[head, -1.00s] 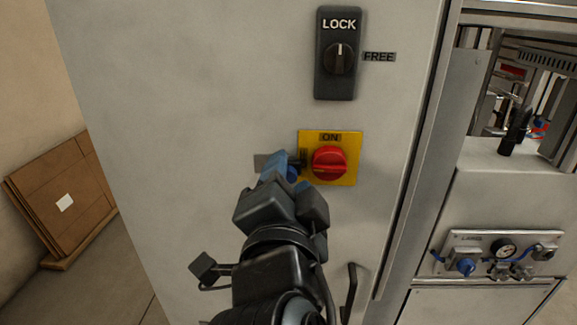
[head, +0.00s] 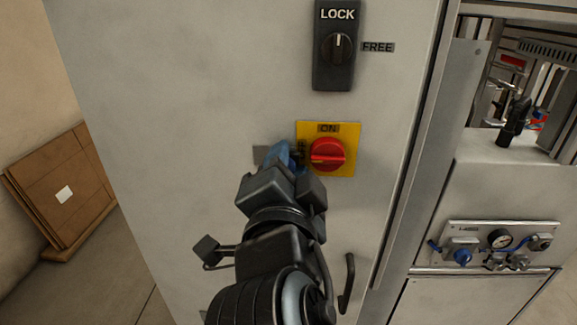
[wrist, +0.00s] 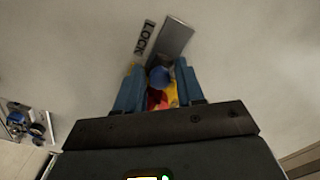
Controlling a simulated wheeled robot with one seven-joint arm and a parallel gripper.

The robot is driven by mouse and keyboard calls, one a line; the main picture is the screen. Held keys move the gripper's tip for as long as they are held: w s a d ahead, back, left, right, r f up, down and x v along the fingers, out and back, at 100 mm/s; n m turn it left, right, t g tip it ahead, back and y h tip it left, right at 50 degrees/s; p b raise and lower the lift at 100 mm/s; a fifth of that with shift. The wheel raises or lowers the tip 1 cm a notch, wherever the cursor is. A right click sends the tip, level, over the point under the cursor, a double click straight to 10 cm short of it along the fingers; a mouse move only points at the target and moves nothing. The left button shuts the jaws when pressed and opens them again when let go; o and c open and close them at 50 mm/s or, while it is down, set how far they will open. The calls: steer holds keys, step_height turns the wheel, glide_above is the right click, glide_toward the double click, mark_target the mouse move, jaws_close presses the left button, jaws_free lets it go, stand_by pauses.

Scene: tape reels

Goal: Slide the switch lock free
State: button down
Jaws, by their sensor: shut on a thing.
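The switch lock is a small slide with a blue knob (wrist: 160,77) on a grey metal strip (wrist: 173,38), beside the red rotary switch (head: 327,154) on its yellow ON plate (head: 345,168). A LOCK label (wrist: 144,40) lies along the strip in the wrist view. My gripper (head: 283,153) is at the left of the red switch in the head view. In the wrist view its blue fingers (wrist: 159,88) are shut on the blue knob. In the head view my gripper hides the knob and most of the strip; the strip's left end (head: 260,155) shows.
Above is a black panel (head: 337,75) with a dial, marked LOCK, with a FREE label (head: 377,47) at its right. A black handle (head: 347,283) sticks out below right. Cardboard (head: 62,190) leans at the far left.

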steer(key=a+b, duration=0.2)
steer(key=shift+a+b, duration=0.35)
steer(key=c, duration=1)
jaws_free()
steer(key=shift+s+a+b, duration=0.15)
steer(key=shift+s+b, duration=0.95)
steer(key=shift+s, duration=2.8)
